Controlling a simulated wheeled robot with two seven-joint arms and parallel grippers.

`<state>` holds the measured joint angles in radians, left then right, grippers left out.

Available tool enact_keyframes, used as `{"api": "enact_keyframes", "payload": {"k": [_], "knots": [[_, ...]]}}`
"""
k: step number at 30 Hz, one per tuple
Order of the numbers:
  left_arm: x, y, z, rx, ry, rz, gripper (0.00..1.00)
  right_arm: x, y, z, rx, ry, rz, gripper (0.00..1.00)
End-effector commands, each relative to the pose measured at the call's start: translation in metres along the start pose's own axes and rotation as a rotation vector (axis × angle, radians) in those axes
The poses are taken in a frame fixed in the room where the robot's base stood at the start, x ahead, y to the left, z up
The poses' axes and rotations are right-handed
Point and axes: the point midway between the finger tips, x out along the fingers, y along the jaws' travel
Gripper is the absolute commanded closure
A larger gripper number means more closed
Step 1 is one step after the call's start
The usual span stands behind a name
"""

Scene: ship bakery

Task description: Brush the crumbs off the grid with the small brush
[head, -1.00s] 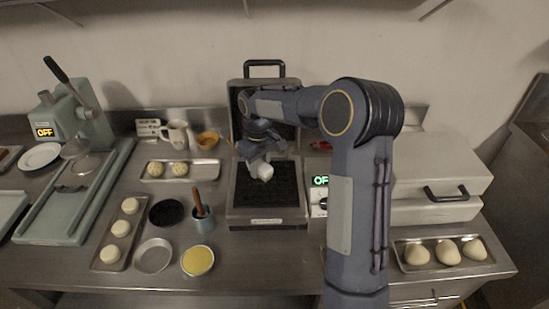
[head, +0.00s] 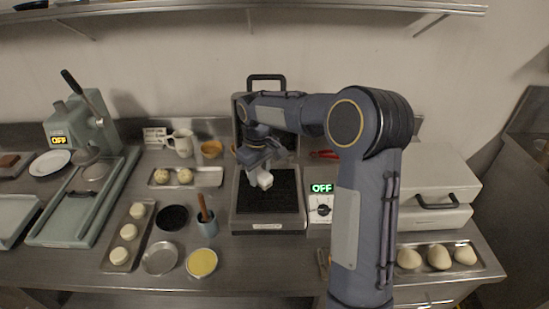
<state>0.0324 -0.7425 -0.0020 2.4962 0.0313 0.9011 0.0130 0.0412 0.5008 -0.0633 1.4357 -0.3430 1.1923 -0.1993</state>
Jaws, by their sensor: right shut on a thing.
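The grid (head: 284,195) is the dark ribbed lower plate of an open press with a grey frame. Its raised lid stands behind, partly hidden by my arm. My right gripper (head: 262,168) is over the left back part of the grid, pointing down. It is shut on a small pale thing (head: 265,182), apparently the small brush, mostly hidden by the fingers. The pale end is at or just above the grid; I cannot tell if it touches. Crumbs are too small to make out. My left gripper is not in view.
A control box (head: 321,207) lit "OFF" stands right of the press. To the left are a blue cup (head: 208,227) with a wooden-handled tool, a black disc (head: 173,217), a yellow-filled tin (head: 202,262) and dough trays. A closed grey appliance (head: 436,180) is at right.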

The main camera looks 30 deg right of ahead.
Motion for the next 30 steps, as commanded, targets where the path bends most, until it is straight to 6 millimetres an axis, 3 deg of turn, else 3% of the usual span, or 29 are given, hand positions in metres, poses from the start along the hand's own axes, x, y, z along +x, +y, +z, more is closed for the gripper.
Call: {"api": "enact_keyframes", "payload": {"k": [10,30], "knots": [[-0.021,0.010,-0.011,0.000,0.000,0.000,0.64,-0.033,-0.003,0.003,0.002,0.001,0.000,0.89],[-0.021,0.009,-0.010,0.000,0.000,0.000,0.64,-0.032,-0.004,0.003,0.003,0.000,0.001,0.89]]}}
